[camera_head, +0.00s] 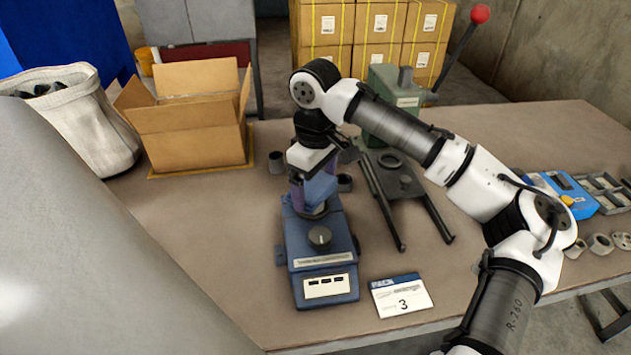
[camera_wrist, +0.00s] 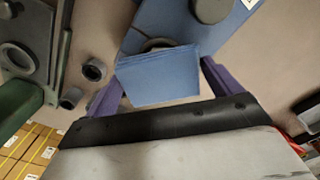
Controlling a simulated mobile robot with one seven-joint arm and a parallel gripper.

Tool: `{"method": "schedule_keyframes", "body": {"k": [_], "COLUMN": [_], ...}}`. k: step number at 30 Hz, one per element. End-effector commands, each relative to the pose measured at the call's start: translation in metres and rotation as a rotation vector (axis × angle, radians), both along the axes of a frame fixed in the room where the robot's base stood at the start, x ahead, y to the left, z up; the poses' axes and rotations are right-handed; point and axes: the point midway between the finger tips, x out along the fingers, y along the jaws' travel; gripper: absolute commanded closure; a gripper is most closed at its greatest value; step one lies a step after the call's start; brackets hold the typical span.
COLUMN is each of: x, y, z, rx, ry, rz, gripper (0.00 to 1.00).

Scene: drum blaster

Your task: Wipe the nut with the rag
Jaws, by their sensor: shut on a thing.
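My gripper (camera_head: 312,195) points down over the blue machine (camera_head: 325,253) on the bench. It is shut on a blue rag (camera_head: 322,186), which also shows between the purple fingers in the wrist view (camera_wrist: 158,78). A grey nut (camera_wrist: 157,43) sits on the blue machine just past the rag's edge. The rag covers most of the nut in the wrist view, and I cannot tell whether they touch. In the head view the nut is largely hidden under the gripper and rag.
Loose grey nuts (camera_head: 277,162) (camera_head: 344,183) stand nearby. A green press (camera_head: 392,118) with a red-knobbed lever is behind. An open cardboard box (camera_head: 200,138) is at left. A card marked 3 (camera_head: 401,295) lies in front. A blue device (camera_head: 563,192) and several parts are at right.

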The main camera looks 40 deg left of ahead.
Motion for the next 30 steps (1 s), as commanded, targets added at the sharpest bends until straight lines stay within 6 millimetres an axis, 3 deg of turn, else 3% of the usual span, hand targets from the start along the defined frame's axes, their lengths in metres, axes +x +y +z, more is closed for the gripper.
{"method": "schedule_keyframes", "body": {"k": [30], "x": [0.0004], "y": [0.0001], "z": [-0.0126], "rx": [0.000], "ry": [-0.001], "rz": [0.000], "gripper": [0.28]}}
